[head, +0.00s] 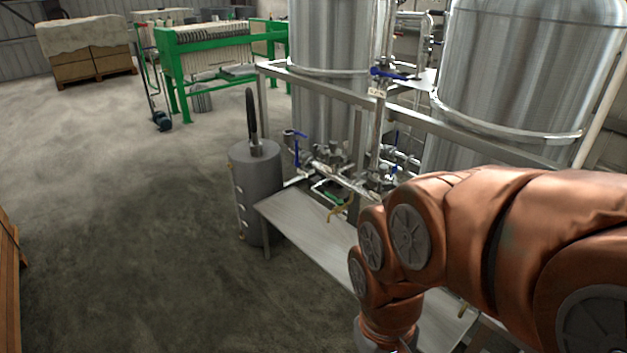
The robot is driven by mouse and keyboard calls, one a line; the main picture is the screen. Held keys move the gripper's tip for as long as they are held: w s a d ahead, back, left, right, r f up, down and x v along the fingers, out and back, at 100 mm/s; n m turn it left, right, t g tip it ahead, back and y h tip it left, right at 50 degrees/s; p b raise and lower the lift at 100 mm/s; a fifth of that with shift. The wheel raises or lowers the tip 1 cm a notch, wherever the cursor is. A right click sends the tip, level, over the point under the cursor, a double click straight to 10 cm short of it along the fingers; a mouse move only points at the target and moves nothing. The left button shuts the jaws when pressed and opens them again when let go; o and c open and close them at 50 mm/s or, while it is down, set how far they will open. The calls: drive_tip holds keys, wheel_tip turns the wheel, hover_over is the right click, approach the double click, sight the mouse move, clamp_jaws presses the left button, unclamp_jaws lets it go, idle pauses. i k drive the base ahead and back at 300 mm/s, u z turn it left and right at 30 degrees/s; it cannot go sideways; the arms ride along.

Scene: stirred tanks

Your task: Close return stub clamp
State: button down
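Steel pipework (345,180) with several fittings runs low between the two tanks, above a metal bench. The return stub clamp cannot be singled out among these small fittings, and whether any clamp is open or shut is too small to tell. My copper-coloured arm reaches in from the right and bends down to the bottom edge, hiding part of the bench and the lower right pipework. My gripper is below the picture and not seen.
Steel tanks (325,100) and (525,75) stand behind a metal frame rail (420,118). Blue-handled valves (388,73) stick out nearby. A grey cylinder (256,190) stands left of the bare bench (300,222). A green-framed press (215,50) stands behind.

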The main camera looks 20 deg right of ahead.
sight(379, 186)
drive_tip(key=u, duration=0.65)
drive_tip(key=i, duration=0.85)
drive_tip(key=u, duration=0.05)
